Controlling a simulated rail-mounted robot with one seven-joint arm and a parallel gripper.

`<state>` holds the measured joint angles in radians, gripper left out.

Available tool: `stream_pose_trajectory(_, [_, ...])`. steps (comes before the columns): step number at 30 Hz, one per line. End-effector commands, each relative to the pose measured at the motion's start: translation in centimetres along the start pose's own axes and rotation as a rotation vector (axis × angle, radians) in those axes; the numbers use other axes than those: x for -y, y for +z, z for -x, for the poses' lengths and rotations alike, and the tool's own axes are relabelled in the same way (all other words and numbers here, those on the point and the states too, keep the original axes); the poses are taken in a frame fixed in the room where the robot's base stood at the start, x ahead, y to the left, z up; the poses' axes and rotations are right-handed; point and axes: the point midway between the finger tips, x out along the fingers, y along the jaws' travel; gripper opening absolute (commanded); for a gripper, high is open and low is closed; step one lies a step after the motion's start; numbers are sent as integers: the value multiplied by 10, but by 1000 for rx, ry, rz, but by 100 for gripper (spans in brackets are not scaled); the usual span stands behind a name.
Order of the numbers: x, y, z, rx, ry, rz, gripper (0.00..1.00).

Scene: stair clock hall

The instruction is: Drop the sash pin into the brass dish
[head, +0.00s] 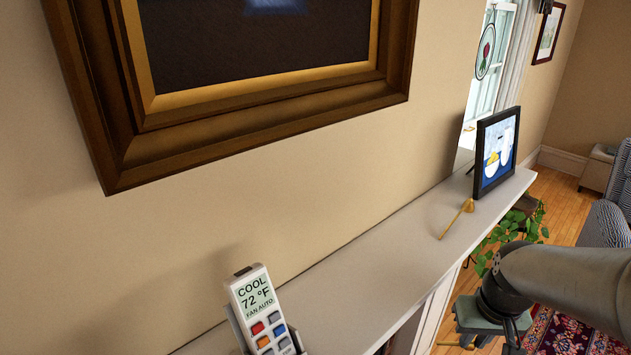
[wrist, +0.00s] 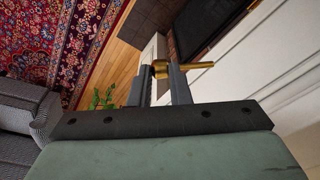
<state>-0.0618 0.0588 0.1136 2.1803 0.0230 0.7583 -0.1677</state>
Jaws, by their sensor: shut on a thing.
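My gripper (wrist: 161,72) is shut on a small brass-coloured pin (wrist: 197,65), seen in the wrist view. The pin lies crosswise between the fingertips. Its thick end shows between the fingers and its shaft sticks out to the right. In the head view my wrist is at the lower right, beside and below the shelf edge; the fingertips are not clear there. I do not see a brass dish in either view.
A white mantel shelf (head: 400,250) runs along the wall. It carries a remote in a holder (head: 262,310), a brass snuffer-like tool (head: 467,206) and a framed picture (head: 496,150). A leafy plant (head: 510,232) stands beyond. A patterned rug (wrist: 60,40) lies below.

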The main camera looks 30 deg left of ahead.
Motion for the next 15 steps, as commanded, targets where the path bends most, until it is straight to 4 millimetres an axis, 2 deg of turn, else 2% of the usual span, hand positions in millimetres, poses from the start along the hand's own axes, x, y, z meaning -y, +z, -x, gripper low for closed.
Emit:
stream_pose_trajectory(1, [-13,0,-19,8,5,-47,0])
stream_pose_trajectory(3, [-26,-2,-39,6,13,-98,0])
stream_pose_trajectory(15, [-86,-12,-124,1,48,-320,0])
